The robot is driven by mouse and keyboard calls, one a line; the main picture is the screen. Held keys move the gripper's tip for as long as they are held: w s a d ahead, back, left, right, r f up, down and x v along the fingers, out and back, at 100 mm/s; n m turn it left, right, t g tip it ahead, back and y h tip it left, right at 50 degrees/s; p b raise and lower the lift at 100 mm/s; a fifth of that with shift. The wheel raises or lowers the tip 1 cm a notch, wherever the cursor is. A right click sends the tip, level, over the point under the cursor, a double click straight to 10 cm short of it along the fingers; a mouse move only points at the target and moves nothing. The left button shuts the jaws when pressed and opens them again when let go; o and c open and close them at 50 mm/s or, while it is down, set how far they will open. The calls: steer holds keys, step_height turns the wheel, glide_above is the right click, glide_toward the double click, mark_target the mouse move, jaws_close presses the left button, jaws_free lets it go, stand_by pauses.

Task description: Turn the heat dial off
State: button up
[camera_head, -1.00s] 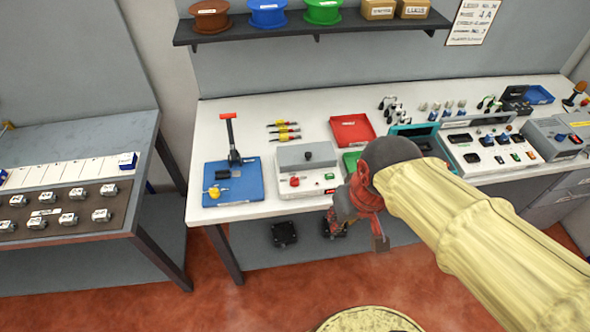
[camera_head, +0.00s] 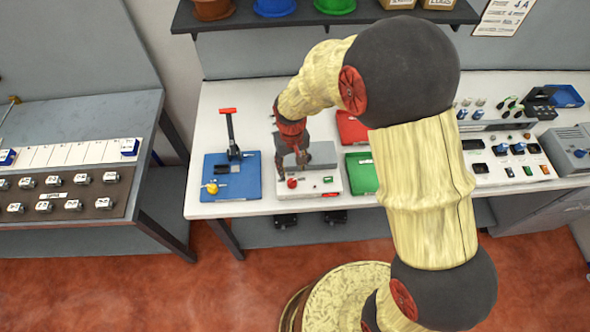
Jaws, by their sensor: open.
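A white and grey box (camera_head: 324,184) stands on the white bench near its front edge. I cannot read a label that tells which control is the heat dial. My gripper (camera_head: 300,158) is open and points down over the back left part of the box, behind the red knob.
A blue board (camera_head: 231,191) with an upright red-handled lever (camera_head: 230,128) is left of the box. My arm blocks the bench's middle.

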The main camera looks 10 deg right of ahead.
mark_target(292, 180)
steer(key=shift+s+a+f, duration=0.1)
steer(key=shift+s+f, duration=0.15)
steer(key=shift+s, duration=0.05)
step_height(292, 180, down, 7)
steer(key=shift+f, duration=0.1)
steer(key=c, duration=0.3)
steer(key=c, duration=0.8)
jaws_close()
